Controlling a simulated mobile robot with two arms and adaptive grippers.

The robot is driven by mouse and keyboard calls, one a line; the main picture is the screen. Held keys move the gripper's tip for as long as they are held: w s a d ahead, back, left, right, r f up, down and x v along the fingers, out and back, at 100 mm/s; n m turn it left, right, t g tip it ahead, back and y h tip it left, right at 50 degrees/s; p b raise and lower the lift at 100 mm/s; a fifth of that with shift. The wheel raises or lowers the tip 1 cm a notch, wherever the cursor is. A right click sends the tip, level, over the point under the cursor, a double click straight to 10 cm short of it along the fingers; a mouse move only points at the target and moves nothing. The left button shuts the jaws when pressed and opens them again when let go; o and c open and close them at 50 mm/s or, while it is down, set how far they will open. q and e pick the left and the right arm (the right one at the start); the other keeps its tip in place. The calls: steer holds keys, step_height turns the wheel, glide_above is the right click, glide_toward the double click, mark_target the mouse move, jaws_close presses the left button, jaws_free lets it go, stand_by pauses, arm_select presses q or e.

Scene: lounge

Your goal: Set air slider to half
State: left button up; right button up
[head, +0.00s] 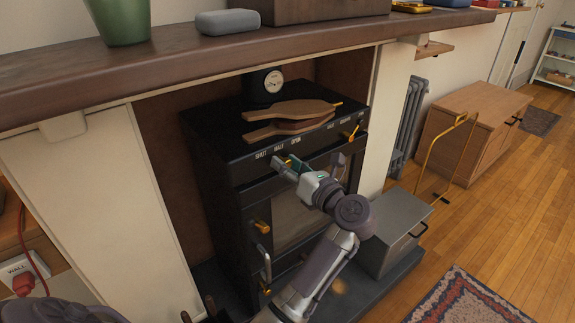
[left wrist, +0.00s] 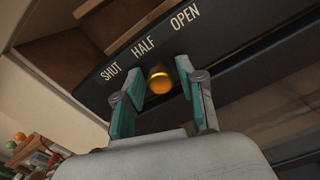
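The black stove (head: 235,200) stands in the fireplace. Its top front strip has a slider with labels SHUT, HALF and OPEN. In the left wrist view the brass slider knob (left wrist: 160,80) sits below the labels, roughly under HALF. My left gripper (head: 284,164) is at the stove front, just below these labels. In the left wrist view its teal-padded fingers (left wrist: 157,98) are apart, one on each side of the knob, with a visible gap. In the head view the gripper largely hides the knob. My right gripper is not in view.
A second brass slider knob (head: 351,133) is farther right on the stove front. Wooden bellows (head: 290,113) lie on the stove top. The mantel shelf (head: 180,62) overhangs above. A grey metal box (head: 397,232) stands right of the stove, near my arm.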

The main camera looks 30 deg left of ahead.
mark_target(288, 161)
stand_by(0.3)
arm_select(q)
step_height(288, 161, up, 10)
stand_by(0.4)
stand_by(0.4)
